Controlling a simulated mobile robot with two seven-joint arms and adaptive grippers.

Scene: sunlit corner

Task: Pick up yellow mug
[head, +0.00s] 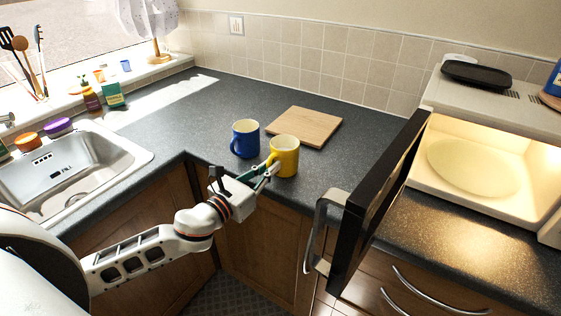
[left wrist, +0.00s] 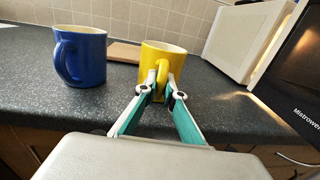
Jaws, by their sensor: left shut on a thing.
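The yellow mug (head: 286,154) stands upright on the dark worktop near its front edge. In the left wrist view the yellow mug (left wrist: 183,66) is straight ahead, with its handle towards me. My left gripper (head: 270,169) reaches it from the front left in the head view. In the left wrist view my left gripper (left wrist: 161,84) has its fingertips closed on the mug's handle. The mug appears to rest on the worktop. My right gripper is in neither view.
A blue mug (head: 245,138) stands just left of the yellow one. A wooden board (head: 308,124) lies behind them. The open microwave door (head: 380,205) juts out on the right. The sink (head: 75,165) is at the left. The worktop (head: 225,100) behind the blue mug is clear.

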